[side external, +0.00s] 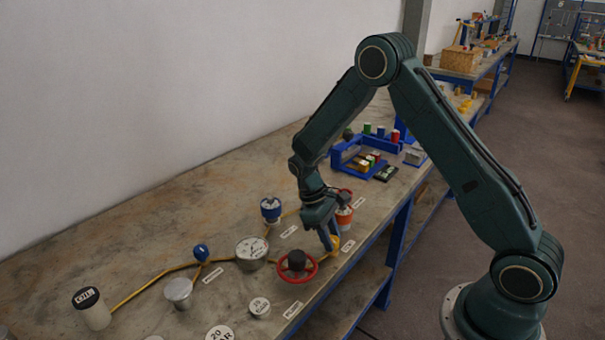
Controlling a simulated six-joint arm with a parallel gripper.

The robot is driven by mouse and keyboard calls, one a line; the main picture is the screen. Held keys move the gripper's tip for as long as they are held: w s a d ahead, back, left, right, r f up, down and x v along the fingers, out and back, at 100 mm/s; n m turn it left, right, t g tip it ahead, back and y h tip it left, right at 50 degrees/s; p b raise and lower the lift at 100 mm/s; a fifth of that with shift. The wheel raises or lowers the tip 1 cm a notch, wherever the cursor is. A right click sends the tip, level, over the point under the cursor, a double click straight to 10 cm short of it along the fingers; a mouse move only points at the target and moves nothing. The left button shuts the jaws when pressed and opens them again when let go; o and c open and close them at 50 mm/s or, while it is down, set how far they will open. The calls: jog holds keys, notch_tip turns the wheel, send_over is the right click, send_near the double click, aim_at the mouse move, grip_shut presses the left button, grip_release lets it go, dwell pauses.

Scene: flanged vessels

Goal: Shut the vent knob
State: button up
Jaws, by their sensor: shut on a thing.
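My gripper (331,244) points down at the front right of the bench and is shut on a small yellow knob (336,243). The fingers hide part of this knob. A card label (347,246) lies beside it, too small to read, so I cannot tell from lettering which knob is the vent. A blue round knob (201,252) stands on the yellow pipe line further left, clear of my gripper. A red handwheel (311,272) with a dark hub sits left of and nearer than my gripper.
An orange and white vessel (345,216) stands close behind my gripper. A blue-topped vessel (271,211), a round gauge (252,249), a metal cup (178,291) and a white cylinder (96,315) stand to the left. A blue rack (346,152) is further back. The bench's rear left is bare.

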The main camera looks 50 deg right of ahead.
jog(key=n+h, duration=0.1)
jog(key=n, duration=0.2)
jog(key=n+t+h, duration=0.1)
jog(key=n, duration=0.2)
jog(key=shift+a+n, duration=0.2)
jog(key=shift+n, duration=0.1)
dwell(0.3)
jog(key=o, duration=1)
jog(key=shift+r, duration=0.15)
jog(key=v, duration=1.3)
jog(key=shift+s+a+r, duration=0.15)
jog(key=shift+a+r, duration=0.1)
jog(key=shift+r, duration=0.1)
